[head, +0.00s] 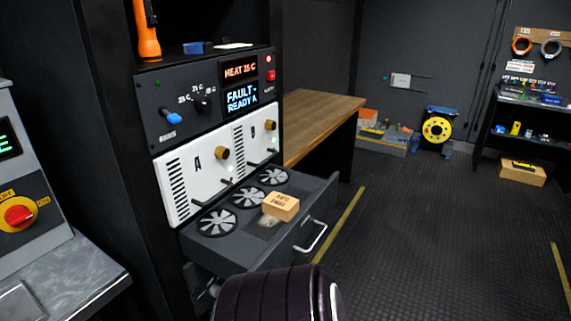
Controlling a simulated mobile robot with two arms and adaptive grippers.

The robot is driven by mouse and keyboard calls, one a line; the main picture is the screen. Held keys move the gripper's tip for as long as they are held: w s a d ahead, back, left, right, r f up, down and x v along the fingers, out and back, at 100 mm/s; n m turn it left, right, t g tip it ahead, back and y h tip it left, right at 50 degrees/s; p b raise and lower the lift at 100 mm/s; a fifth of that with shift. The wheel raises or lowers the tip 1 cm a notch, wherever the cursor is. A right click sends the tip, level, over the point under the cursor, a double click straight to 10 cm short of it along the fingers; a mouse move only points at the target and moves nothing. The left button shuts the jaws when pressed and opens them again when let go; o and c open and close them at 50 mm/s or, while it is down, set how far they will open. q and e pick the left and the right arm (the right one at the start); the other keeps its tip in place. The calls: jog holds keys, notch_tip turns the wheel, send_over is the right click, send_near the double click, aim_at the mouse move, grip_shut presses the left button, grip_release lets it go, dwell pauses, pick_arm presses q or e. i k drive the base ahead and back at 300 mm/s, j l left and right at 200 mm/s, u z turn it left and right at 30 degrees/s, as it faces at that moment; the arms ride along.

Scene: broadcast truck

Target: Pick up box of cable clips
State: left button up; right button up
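A small tan cardboard box (281,206) rests on the pulled-out fan tray (310,200), near its front edge and beside the fans. Its dark printed label is too small to read surely, so I cannot tell if it is the box of cable clips. A larger cardboard box (523,173) sits on the floor under the shelf at the right; its contents cannot be made out. Neither of my grippers is in view. A dark rounded link of my own arm shows at the bottom centre, in front of the tray.
A rack with a lit fault display (242,98) stands behind the tray. A wooden worktop (318,115) lies beyond it. A yellow cable reel (436,129) and a crate (383,142) stand at the back. A grey console (30,215) is at left. The floor to the right is clear.

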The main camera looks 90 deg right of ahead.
aim_at(281, 206)
jog(key=z, duration=2.7)
